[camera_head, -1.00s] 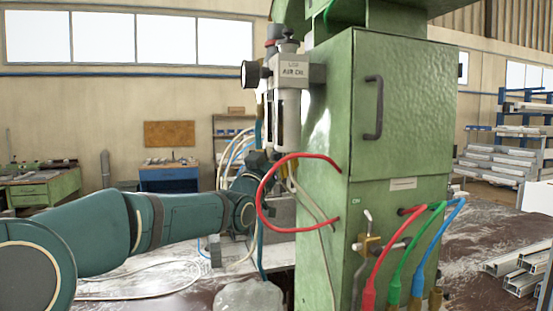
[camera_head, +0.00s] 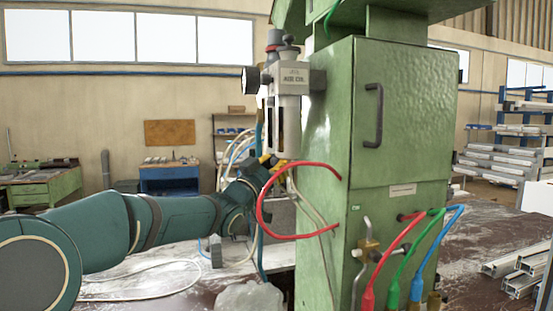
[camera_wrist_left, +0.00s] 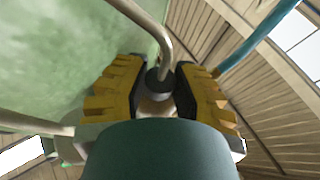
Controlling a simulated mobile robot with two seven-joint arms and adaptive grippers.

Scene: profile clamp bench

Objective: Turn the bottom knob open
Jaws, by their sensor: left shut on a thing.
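The air unit (camera_head: 290,78), a grey regulator with a clear bowl marked "AIR", is mounted on the left side of the green cabinet (camera_head: 405,110). My left gripper (camera_head: 270,160) is right below its bowl, partly behind a red hose loop. In the left wrist view, the yellow fingers with dark pads (camera_wrist_left: 158,92) stand on both sides of a small dark knob (camera_wrist_left: 157,82) and are shut on it. A grey metal tube runs up past the knob. The knob is hidden in the head view. My right gripper is not in view.
The red hose (camera_head: 260,205) loops close around my left wrist. Green and blue hoses (camera_head: 432,245) and a brass valve (camera_head: 367,250) are at the cabinet's front. Pale hoses hang behind the gripper. Metal profiles (camera_head: 515,268) lie on the right.

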